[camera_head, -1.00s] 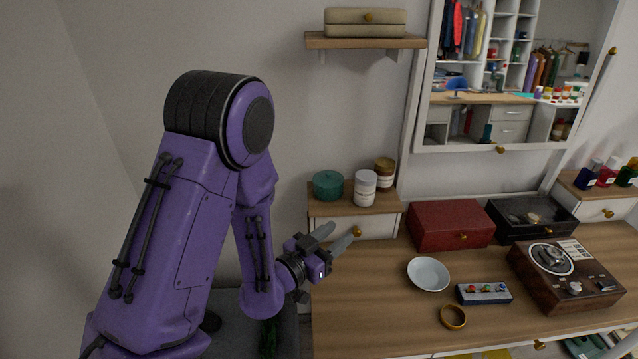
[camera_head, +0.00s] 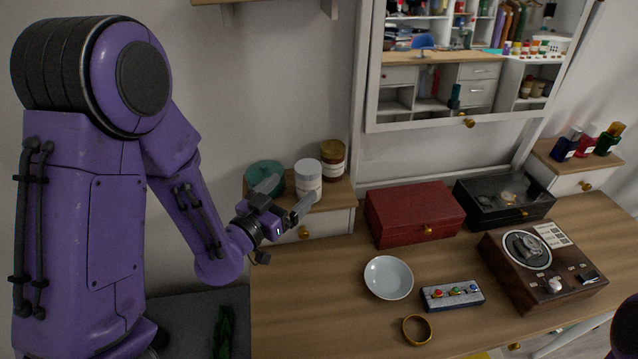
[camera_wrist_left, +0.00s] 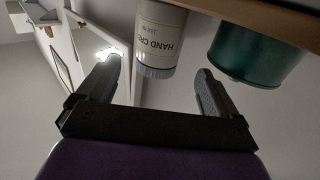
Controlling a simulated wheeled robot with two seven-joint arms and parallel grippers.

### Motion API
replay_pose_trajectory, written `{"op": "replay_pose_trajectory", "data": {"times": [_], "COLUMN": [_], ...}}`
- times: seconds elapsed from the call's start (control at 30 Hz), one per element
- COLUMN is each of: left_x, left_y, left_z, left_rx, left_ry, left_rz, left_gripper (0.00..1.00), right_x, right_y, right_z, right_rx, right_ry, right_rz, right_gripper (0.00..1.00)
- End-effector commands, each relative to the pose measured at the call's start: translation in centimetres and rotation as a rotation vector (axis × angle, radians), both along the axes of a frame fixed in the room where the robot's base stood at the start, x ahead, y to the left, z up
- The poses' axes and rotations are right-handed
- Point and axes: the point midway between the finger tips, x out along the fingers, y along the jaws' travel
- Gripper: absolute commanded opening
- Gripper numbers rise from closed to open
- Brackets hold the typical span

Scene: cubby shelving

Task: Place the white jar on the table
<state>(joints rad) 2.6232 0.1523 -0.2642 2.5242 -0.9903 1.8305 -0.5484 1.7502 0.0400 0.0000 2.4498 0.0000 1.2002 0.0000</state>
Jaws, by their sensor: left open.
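The white jar (camera_head: 308,175) stands upright on the small wooden shelf (camera_head: 331,195) above the left end of the table (camera_head: 325,310). It has a grey-white lid. In the left wrist view the jar (camera_wrist_left: 160,38) appears upside down, with a "HAND CRE" label partly cut off. My left gripper (camera_head: 287,194) is open and empty, its fingers pointing at the jar from the front left. In the left wrist view the jar is seen between the two fingers (camera_wrist_left: 158,85), apparently just beyond their tips. My right gripper is out of view.
A green round tin (camera_head: 265,174) and a brown jar (camera_head: 333,160) flank the white jar closely. The table's front left is clear.

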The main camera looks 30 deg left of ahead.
Motion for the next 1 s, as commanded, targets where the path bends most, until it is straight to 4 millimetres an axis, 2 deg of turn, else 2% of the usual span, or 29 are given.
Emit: {"op": "replay_pose_trajectory", "data": {"times": [0.03, 0.1, 0.2, 0.33, 0.5, 0.6, 0.87, 0.97, 1.0], "left_x": [0.1, 0.5, 2.7, 4.5, 7.8, 9.3, 9.8, 9.8, 9.8], "left_y": [0.0, 0.1, 0.0, -0.2, -1.1, -1.3, -1.3, -1.3, -1.3], "left_z": [-1.1, -1.0, 0.0, -0.2, 0.4, 0.0, -0.2, -0.2, -0.2], "left_rx": [0.001, -0.002, -0.003, -0.004, -0.005, -0.004, -0.003, -0.003, -0.003], "left_ry": [-0.009, -0.006, 0.006, 0.014, 0.015, 0.016, 0.014, 0.014, 0.014], "left_rz": [0.003, 0.01, 0.01, 0.009, 0.006, 0.006, 0.006, 0.006, 0.006], "left_gripper": [0.94, 0.94, 0.94, 0.94, 0.94, 0.94, 0.94, 0.64, 0.51], "right_x": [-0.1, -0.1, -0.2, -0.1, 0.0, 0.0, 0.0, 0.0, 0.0], "right_y": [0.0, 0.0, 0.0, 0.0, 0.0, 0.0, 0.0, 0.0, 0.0], "right_z": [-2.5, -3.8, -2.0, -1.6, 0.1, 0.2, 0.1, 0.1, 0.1], "right_rx": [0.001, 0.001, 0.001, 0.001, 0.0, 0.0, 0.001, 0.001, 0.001], "right_ry": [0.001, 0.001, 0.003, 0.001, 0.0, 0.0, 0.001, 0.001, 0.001], "right_rz": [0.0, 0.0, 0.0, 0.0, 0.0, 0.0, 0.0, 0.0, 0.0], "right_gripper": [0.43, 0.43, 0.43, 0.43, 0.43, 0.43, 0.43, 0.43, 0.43]}}
